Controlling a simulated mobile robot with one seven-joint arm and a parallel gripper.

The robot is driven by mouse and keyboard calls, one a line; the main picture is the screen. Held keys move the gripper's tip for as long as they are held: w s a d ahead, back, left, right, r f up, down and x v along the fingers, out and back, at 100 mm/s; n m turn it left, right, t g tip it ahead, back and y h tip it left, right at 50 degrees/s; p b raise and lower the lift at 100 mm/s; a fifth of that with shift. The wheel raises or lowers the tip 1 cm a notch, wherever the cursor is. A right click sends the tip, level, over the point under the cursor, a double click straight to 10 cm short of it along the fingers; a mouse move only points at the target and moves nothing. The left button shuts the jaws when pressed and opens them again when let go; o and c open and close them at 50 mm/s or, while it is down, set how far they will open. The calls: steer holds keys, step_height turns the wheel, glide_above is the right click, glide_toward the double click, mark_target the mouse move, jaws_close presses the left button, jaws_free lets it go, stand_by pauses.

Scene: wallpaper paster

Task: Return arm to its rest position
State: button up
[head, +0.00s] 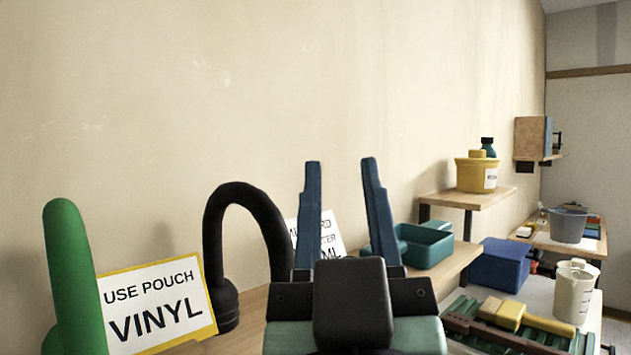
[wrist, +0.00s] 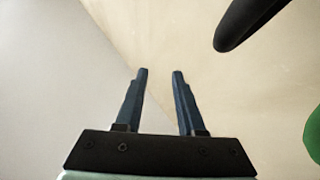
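My gripper (head: 341,205) points up in front of the beige wall in the head view, its two blue fingers apart with nothing between them. In the wrist view my gripper (wrist: 160,85) also shows open and empty against the bare wall. The black curved hose or handle (head: 228,250) stands to its left in the head view. It shows at the upper right of the wrist view (wrist: 245,20), apart from the fingers.
A green rounded object (head: 75,275) and a "USE POUCH VINYL" sign (head: 157,305) stand at left. A white sign (head: 330,235) is partly hidden behind my fingers. At right are a teal bin (head: 425,247), blue box (head: 492,265), yellow pot (head: 476,175) and cream jug (head: 573,293).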

steer(key=s+a+r+t, duration=0.2)
steer(key=s+r, duration=0.2)
steer(key=shift+s+m, duration=0.25)
steer(key=shift+m, duration=0.15)
